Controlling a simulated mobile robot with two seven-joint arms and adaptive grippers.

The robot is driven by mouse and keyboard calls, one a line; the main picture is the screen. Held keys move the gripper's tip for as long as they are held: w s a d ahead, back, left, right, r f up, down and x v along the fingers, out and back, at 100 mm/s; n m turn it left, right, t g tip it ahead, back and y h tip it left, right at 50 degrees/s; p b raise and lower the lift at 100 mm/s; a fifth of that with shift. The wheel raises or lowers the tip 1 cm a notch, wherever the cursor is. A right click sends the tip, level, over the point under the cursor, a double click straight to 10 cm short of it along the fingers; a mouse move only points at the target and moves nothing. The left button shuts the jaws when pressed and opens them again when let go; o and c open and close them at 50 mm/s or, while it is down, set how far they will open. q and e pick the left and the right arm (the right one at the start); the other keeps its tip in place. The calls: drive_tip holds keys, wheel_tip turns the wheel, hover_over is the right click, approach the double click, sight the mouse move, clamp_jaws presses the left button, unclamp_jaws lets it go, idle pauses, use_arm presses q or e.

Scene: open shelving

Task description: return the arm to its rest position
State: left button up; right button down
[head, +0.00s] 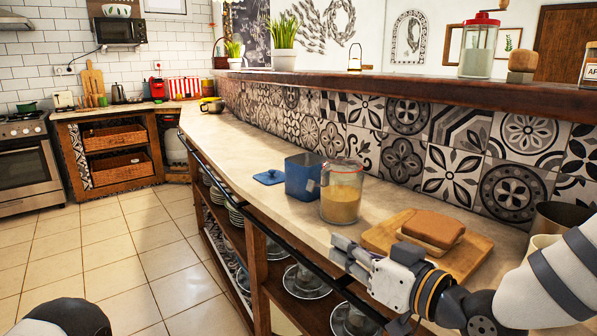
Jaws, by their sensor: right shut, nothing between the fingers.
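My right arm comes in from the right edge, over the near end of the counter. My right gripper (342,249) is shut and empty, its fingers pointing left at the counter's front edge. It is just below the glass jar and left of the cutting board, touching neither as far as I can see. At the bottom left only a rounded part of my left arm shows; my left gripper is out of view.
On the counter (240,150) stand a blue canister (302,180), its lid (269,177), a glass jar (341,196) and a cutting board (470,258) with bread (432,228). Shelves with glassware lie below. A raised ledge (420,88) runs behind. The tiled floor at left is clear.

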drive_tip(key=s+d+f+m+g+h+p, duration=0.1)
drive_tip(key=s+d+f+m+g+h, duration=0.2)
drive_tip(key=s+f, duration=0.85)
drive_tip(key=s+d+f+m+g+h, duration=0.15)
drive_tip(key=s+f+g, duration=0.35)
drive_tip(key=s+f, duration=0.65)
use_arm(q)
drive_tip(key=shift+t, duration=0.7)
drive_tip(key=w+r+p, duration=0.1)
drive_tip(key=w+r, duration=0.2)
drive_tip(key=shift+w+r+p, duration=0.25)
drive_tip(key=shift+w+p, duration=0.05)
use_arm(e)
drive_tip(key=s+d+f+g+h, duration=0.1)
drive_tip(key=s+d+f+g, duration=0.1)
drive_tip(key=s, duration=0.5)
drive_tip(key=s+d+f+g+h, duration=0.2)
drive_tip(key=s+d+g, duration=0.1)
drive_tip(key=s, duration=0.5)
drive_tip(key=s+d+f+g+h, duration=0.2)
drive_tip(key=s+d, duration=0.3)
drive_tip(key=s, duration=0.3)
drive_tip(key=shift+f+m+g, duration=0.3)
drive_tip(key=shift+f+m, duration=0.05)
drive_tip(key=shift+f, duration=0.25)
drive_tip(key=shift+h, duration=0.25)
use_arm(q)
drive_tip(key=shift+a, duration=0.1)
use_arm(e)
drive_tip(key=shift+s, duration=0.1)
